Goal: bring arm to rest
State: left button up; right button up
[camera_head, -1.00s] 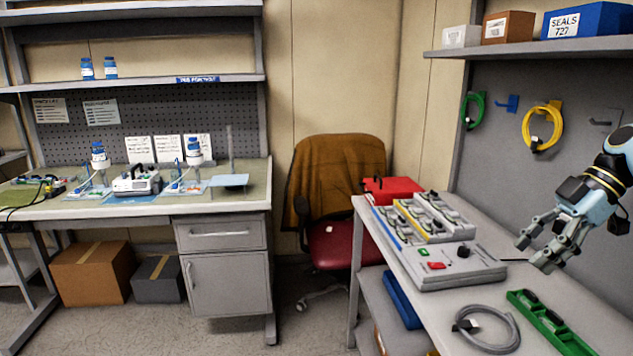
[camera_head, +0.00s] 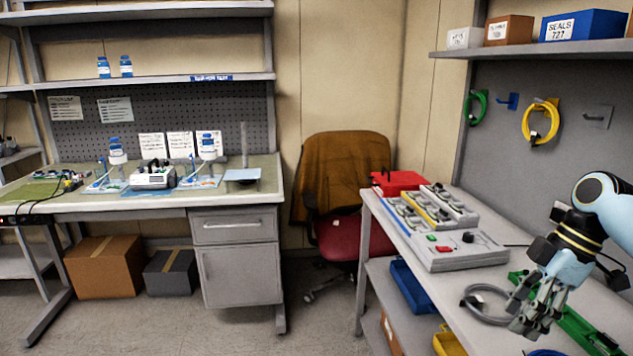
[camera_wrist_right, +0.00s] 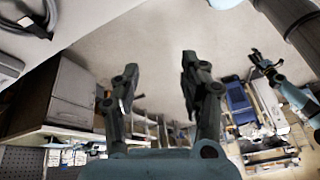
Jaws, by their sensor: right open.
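My right gripper (camera_head: 524,314) hangs fingers-down in front of the right bench in the head view, overlapping the grey cable coil and green rail behind it. It is open and empty. In the right wrist view its two fingers (camera_wrist_right: 160,75) stand apart with nothing between them. Another gripper of mine, the left one (camera_wrist_right: 264,66), shows small at the right of the right wrist view; whether it is open or shut is too small to tell. It is outside the head view.
The right bench carries a grey control box (camera_head: 462,250), grey cable coil (camera_head: 470,301), green rail (camera_head: 590,335) and red case (camera_head: 400,182). A blue bin (camera_head: 412,288) sits below. A chair (camera_head: 345,235) stands between the benches. The left bench (camera_head: 150,203) holds pumps and bottles.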

jog(key=s+a+f+m+t+h, duration=0.1)
jog(key=s+a+f+m+h, duration=0.35)
jog(key=s, duration=0.75)
jog(key=s+a+r+m+t, duration=0.1)
jog(key=s+a+r+m, duration=0.2)
jog(key=s, duration=0.4)
jog(key=s+a+r+m+t, duration=0.2)
jog(key=s+m, duration=0.4)
jog(key=s, duration=0.1)
jog(key=s+d+f+g+b, duration=0.15)
jog(key=f+b, duration=0.45)
jog(key=f, duration=1.3)
jog(key=d+f+b, duration=0.2)
jog(key=f+b, duration=0.3)
jog(key=f, duration=1.3)
pick_arm(q)
notch_tip(320, 180, down, 20)
jog(key=s+b, duration=0.2)
jog(key=b, duration=0.6)
jog(key=shift+s+a+g+b, duration=0.3)
jog(key=shift+a+b, duration=0.1)
pick_arm(e)
jog(key=s+f, duration=0.9)
jog(key=f, duration=0.3)
jog(key=s+f+g, duration=0.1)
jog(key=s+f, duration=0.9)
jog(key=f, duration=0.3)
jog(key=shift+d+h, duration=0.3)
jog(key=shift+h, duration=0.05)
